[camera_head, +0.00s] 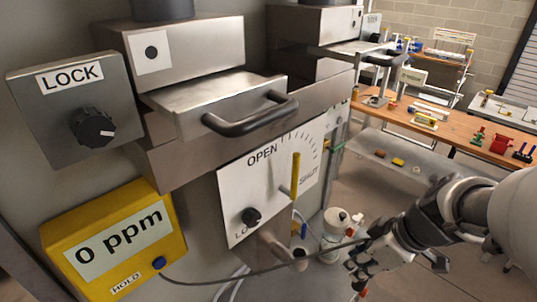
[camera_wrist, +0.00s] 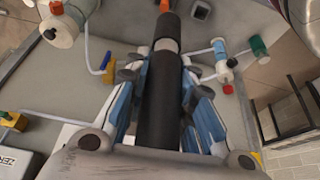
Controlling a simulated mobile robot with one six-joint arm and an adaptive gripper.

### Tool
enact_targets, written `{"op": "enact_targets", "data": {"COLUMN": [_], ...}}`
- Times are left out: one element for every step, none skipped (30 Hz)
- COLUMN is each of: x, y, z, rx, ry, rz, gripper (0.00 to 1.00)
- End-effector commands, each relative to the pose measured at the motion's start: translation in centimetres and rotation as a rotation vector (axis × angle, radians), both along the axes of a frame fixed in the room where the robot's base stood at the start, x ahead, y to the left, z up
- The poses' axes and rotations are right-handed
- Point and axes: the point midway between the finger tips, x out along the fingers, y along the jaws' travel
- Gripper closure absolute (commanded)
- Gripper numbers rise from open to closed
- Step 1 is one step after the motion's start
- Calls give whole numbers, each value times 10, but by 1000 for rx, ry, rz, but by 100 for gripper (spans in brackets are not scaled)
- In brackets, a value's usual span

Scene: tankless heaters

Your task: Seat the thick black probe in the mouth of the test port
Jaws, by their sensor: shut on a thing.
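The thick black probe (camera_wrist: 158,105) lies lengthwise between the fingers of my gripper (camera_wrist: 163,70) in the wrist view. My gripper is shut on it. A pale grey band and another dark cylindrical section show beyond the fingers; I cannot tell whether that section is part of the probe. In the head view my gripper (camera_head: 362,268) is at the lower right, and the probe is hardly visible there. A short pipe stub (camera_head: 278,247) below the dial panel has a dark end facing right and looks like the test port. My gripper is apart from it, to its right.
A thin dark cable (camera_head: 240,273) runs from the yellow 0 ppm meter (camera_head: 115,237) toward my gripper. The dial panel (camera_head: 268,185) with a yellow lever and the drawer-like handle (camera_head: 250,113) stand above the stub. A white canister (camera_head: 336,225) is behind my gripper.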

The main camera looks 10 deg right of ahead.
Motion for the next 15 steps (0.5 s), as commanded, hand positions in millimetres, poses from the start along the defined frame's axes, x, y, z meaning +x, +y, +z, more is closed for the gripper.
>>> {"op": "enact_targets", "data": {"x": [10, 17, 25, 31, 38, 47, 53, 59, 68, 74, 80, 88, 93, 99, 105], "y": [10, 15, 22, 28, 33, 40, 45, 50, 57, 61, 66, 73, 77, 81, 87], "z": [1, 1, 1, 1, 1, 1, 1, 1, 1, 1, 1, 1, 1, 1, 1], "rx": [0, 0, 0, 1, 0, 0, 1, 0, 1, 0, 0, 0, 0, -1, -1], "ry": [0, 0, 1, 1, 1, 0, 1, 1, 1, 0, 1, 0, 0, 1, 1], "rz": [11, 12, 12, 12, 13, 12, 11, 11, 11, 9, 9, 10, 8, 8, 8], "gripper": [100, 100, 100, 100, 100, 100, 100, 100, 100, 100, 100, 100, 100, 100, 100]}}
